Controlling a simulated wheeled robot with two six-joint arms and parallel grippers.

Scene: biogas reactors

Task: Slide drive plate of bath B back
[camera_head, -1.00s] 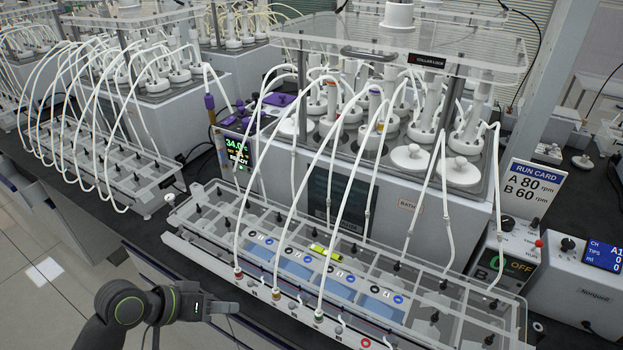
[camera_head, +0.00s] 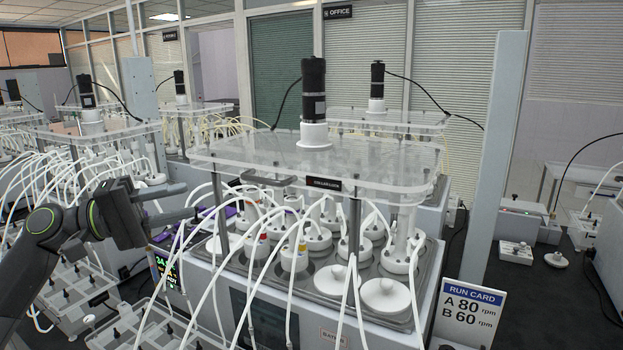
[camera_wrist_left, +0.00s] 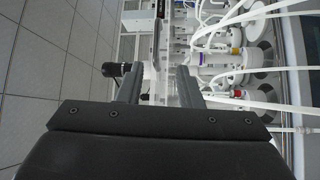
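The drive plate (camera_head: 320,160) is a clear sheet on posts above the bath (camera_head: 345,335), with a dark motor (camera_head: 313,90) on top. A dark handle (camera_head: 267,178) and a "collar lock" label (camera_head: 323,184) are at its front edge. The bath's label is cut off, so I cannot read its letter. My left gripper (camera_head: 180,204) is left of the plate, apart from the handle. In the left wrist view the two fingers (camera_wrist_left: 158,78) stand apart with nothing held; the plate shows edge-on beyond them. My right gripper is out of view.
White tubes (camera_head: 290,260) arch in front of the bath from the capped bottles (camera_head: 295,255). A run card (camera_head: 468,308) stands at the right, before a grey post (camera_head: 497,150). Another plate-topped bath (camera_head: 85,130) stands behind my left arm.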

